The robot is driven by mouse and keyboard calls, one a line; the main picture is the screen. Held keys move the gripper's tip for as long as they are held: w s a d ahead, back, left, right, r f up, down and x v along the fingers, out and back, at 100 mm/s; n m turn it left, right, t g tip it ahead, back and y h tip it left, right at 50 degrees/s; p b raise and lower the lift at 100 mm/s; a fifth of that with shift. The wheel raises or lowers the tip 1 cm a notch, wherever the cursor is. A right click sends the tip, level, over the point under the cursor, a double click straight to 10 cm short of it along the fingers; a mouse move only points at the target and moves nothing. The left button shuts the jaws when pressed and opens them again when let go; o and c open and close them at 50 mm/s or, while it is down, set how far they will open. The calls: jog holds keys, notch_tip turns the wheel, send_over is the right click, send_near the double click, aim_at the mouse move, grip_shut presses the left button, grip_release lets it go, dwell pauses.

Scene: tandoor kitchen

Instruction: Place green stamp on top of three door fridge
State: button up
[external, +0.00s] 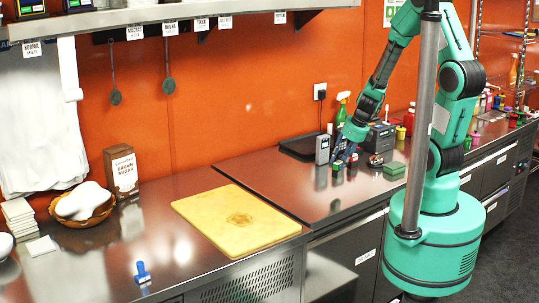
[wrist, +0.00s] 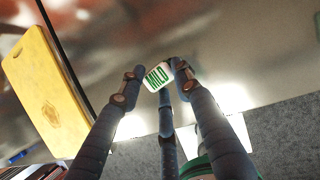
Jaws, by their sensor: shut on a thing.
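A small stamp with a white face and green "MILD" lettering (wrist: 157,76) shows in the wrist view, between the fingertips of my gripper (wrist: 157,70). My gripper is shut on it and the lettered face is turned toward the camera. In the external view my gripper (external: 343,161) is low over the middle steel counter, and the stamp cannot be made out there. The steel counter units have fridge-like fronts; the middle one (external: 345,253) has a labelled front. I cannot tell which is the three door fridge.
A yellow cutting board (external: 215,225) lies left of my gripper. A grey card-reader-like device (external: 322,150), a dark tray (external: 300,146) and a green block (external: 394,169) are close to my gripper. A blue stamp (external: 142,272) stands at the front left. The middle counter's front is clear.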

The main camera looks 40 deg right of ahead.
jog(key=a+n+g+y+p, duration=0.25)
jog(key=a+n, duration=0.55)
jog(key=a, duration=2.5)
jog(key=s+a+n+p, duration=0.1)
jog(key=s+a+n, duration=0.1)
jog(key=s+a, duration=0.4)
jog(key=s+a+n+g+p, duration=0.1)
jog(key=s+a+n, duration=0.1)
jog(key=s+a, duration=0.4)
jog(key=s+a+n+g+p, duration=0.1)
jog(key=s+a+n, duration=0.2)
jog(key=a, duration=1.1)
jog(key=s+y, duration=0.1)
jog(key=s, duration=0.1)
jog(key=shift+s+a+f, duration=0.15)
jog(key=shift+s+a, duration=0.1)
jog(key=shift+s, duration=0.15)
jog(key=w+a, duration=0.4)
jog(key=a, duration=0.3)
jog(key=w+a+f+p, duration=0.1)
jog(key=w+a, duration=0.3)
jog(key=a, duration=0.2)
jog(key=shift+a+f, duration=0.25)
jog(key=shift+a, duration=0.15)
jog(key=shift+w, duration=0.1)
jog(key=shift+f, duration=0.1)
